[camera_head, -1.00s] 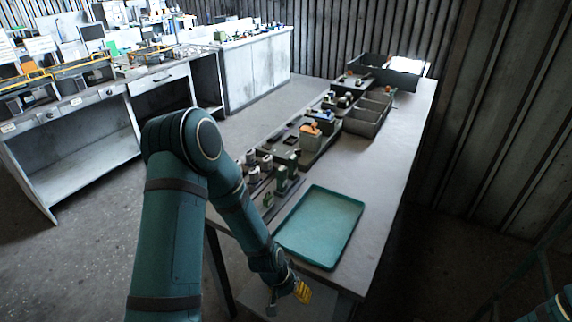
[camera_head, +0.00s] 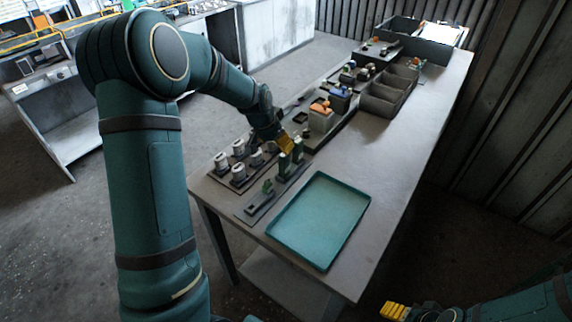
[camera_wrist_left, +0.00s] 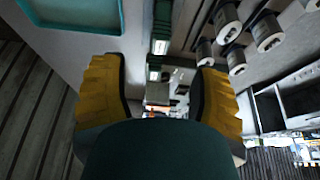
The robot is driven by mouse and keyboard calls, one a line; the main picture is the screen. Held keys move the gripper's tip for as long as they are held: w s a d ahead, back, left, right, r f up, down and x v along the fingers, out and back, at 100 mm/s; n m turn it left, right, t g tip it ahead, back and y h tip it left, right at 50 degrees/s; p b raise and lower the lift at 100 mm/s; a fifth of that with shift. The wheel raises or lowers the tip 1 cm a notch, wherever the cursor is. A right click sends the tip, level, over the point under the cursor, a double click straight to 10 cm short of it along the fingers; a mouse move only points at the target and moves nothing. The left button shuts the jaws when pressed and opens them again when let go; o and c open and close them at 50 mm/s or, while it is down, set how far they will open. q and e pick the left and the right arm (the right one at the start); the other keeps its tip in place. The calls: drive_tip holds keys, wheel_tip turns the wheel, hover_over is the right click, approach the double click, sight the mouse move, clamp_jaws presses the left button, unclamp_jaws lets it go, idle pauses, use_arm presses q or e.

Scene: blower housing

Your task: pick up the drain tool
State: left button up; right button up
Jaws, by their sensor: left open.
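My left gripper (camera_head: 286,143) is over the table at the parts rack, with its yellow fingertips beside two upright green pieces (camera_head: 298,150). In the left wrist view my left gripper (camera_wrist_left: 160,85) is open, its two yellow fingers wide apart and nothing held. Green pieces (camera_wrist_left: 160,45) show beyond and between the fingers. I cannot tell which item is the drain tool; the arm and fingertips hide part of the rack. My right gripper (camera_head: 393,311) is at the bottom right, away from the table; its jaw state is unclear.
A teal tray (camera_head: 322,218) lies near the table's front edge. Several grey cylinders (camera_head: 238,172) stand on a rack at the left. Grey bins (camera_head: 385,97) and a box with an orange top (camera_head: 321,116) stand farther back. The right side of the tabletop is clear.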

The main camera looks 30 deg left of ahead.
sight(283, 155)
use_arm(q)
drive_tip(key=x, duration=1)
drive_tip(key=shift+w+a, duration=0.1)
drive_tip(key=shift+w, duration=0.15)
drive_tip(key=c, duration=1)
